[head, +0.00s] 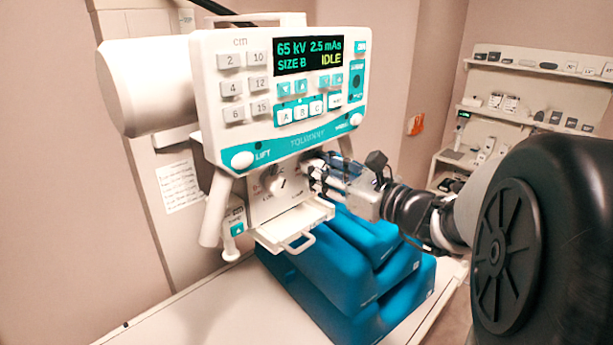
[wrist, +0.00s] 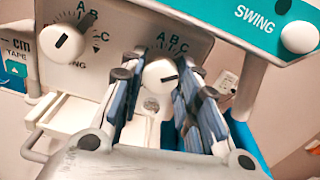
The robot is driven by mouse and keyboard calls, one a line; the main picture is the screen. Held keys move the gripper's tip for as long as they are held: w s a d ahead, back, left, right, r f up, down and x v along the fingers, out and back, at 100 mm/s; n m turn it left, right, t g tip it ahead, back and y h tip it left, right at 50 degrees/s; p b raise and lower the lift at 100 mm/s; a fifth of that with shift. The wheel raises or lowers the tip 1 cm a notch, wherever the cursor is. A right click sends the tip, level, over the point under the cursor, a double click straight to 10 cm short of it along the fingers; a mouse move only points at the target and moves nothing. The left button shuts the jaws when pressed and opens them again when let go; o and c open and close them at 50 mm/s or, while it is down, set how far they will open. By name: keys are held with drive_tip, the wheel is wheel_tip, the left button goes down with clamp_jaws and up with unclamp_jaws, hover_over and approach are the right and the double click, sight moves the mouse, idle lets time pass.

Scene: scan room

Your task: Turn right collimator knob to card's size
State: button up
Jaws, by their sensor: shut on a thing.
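The right collimator knob (wrist: 158,76) is a white round knob with a dark mark, under an A B C scale, in the wrist view. My gripper (wrist: 153,83) has its blue-padded fingers on both sides of it and is shut on it. The knob's mark lies on its right side, pointing roughly right. In the head view my gripper (head: 314,176) reaches the collimator front from the right and hides most of this knob. The left knob (wrist: 62,43) is free. A paper card (head: 180,186) hangs on the wall column; its writing is too small to read.
The console (head: 222,133) above shows "SIZE B" and "IDLE" on its display (head: 308,57). A white tray with a handle (head: 292,233) juts out below the knobs. Blue blocks (head: 345,265) stand on the table underneath. The SWING button (wrist: 299,37) is at upper right.

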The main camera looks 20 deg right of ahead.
drive_tip(key=n+b, duration=0.9)
drive_tip(key=b, duration=0.3)
drive_tip(key=shift+d+f, duration=0.1)
drive_tip(key=shift+b, duration=0.3)
